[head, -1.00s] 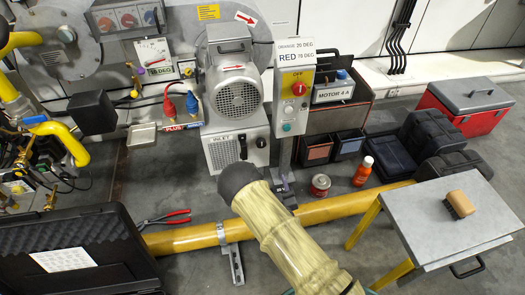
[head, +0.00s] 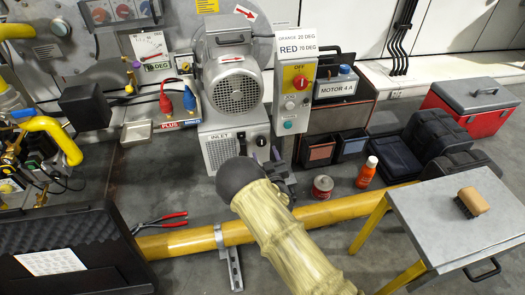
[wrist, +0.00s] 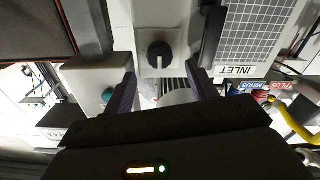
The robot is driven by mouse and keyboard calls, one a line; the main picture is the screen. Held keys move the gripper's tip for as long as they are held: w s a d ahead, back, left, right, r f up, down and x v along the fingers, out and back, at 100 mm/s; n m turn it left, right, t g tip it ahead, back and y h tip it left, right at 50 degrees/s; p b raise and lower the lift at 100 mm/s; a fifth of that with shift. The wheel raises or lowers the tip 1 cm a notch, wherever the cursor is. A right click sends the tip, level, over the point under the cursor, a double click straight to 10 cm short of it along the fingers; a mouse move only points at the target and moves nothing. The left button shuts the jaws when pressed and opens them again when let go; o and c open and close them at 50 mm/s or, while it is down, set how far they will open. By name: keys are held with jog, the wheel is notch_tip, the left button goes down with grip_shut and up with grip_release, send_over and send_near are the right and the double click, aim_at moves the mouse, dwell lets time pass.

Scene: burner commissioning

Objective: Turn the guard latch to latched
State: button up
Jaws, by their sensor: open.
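A black rotary knob with a pale pointer mark (wrist: 160,54) sits on a pale housing in the wrist view, beside the inlet grille. I cannot tell from any label whether it is the guard latch. In the head view this housing is the grey inlet box (head: 221,153) under the motor, its front partly hidden by my arm. My gripper (wrist: 165,88) is open and empty. Its two purple-lined fingers straddle the knob's line in the wrist view, with the knob beyond their tips and apart from them. In the head view my gripper (head: 275,167) is near the box's lower right.
The grey control post with a red switch (head: 299,83) stands close right of my gripper. A red can (head: 322,187) and an orange bottle (head: 367,172) stand on the floor. A yellow pipe (head: 190,242) crosses below. A grey table (head: 450,225) is at right.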

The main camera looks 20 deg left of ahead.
aim_at(262, 144)
jog(key=b+x, duration=0.2)
jog(key=x, duration=0.2)
jog(key=shift+f, duration=0.15)
jog(key=shift+w+a, duration=0.3)
jog(key=shift+w, duration=0.15)
jog(key=shift+c, duration=0.3)
jog(key=c, duration=0.9)
